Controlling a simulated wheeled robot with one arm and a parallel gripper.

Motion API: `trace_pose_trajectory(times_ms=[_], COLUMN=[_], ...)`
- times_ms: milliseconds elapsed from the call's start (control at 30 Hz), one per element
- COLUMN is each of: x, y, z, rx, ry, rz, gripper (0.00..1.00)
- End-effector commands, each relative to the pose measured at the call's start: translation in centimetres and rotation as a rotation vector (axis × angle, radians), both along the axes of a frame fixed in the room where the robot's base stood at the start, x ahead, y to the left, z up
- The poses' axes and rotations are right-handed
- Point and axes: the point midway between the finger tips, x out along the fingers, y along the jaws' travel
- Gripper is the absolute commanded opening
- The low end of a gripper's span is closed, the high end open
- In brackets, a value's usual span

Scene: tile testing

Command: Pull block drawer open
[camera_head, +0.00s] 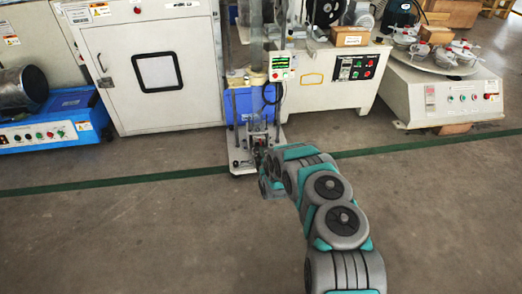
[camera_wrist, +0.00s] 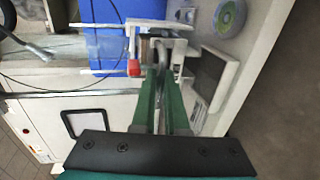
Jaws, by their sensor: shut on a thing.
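The block drawer (camera_wrist: 147,28) appears as a pale metal piece at the base of the test stand in the wrist view. A grey metal handle (camera_wrist: 162,47) comes off it toward me. My gripper (camera_wrist: 160,73) has its two long green fingers close together at this handle, shut on it; the fingertips hide part of the contact. In the head view, the stand's low metal part (camera_head: 256,140) is just beyond the end of my arm, and the arm largely hides my gripper there. I cannot tell how far the drawer is out. A small red part (camera_wrist: 134,67) sits left of the fingertips.
The stand has a white base plate (camera_head: 242,161) on the floor and a control box (camera_head: 281,67) above. A blue box (camera_head: 239,104) is behind it. A white cabinet (camera_head: 155,98) stands left, machines (camera_head: 350,85) right. The grey floor (camera_head: 120,235) in front is clear.

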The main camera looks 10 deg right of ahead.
Motion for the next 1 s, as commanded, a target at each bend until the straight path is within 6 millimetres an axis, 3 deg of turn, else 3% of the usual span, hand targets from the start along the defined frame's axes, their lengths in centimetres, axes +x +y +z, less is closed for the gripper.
trace_pose_trajectory(times_ms=[500, 967, 1000], x=[-7.1, -8.0, -8.0], y=[0.2, 0.2, 0.2], z=[-0.3, -0.2, -0.2], rx=[0.000, 0.000, 0.000], ry=[0.006, 0.005, 0.005], rz=[0.004, 0.004, 0.004], gripper=[0.00, 0.00, 0.14])
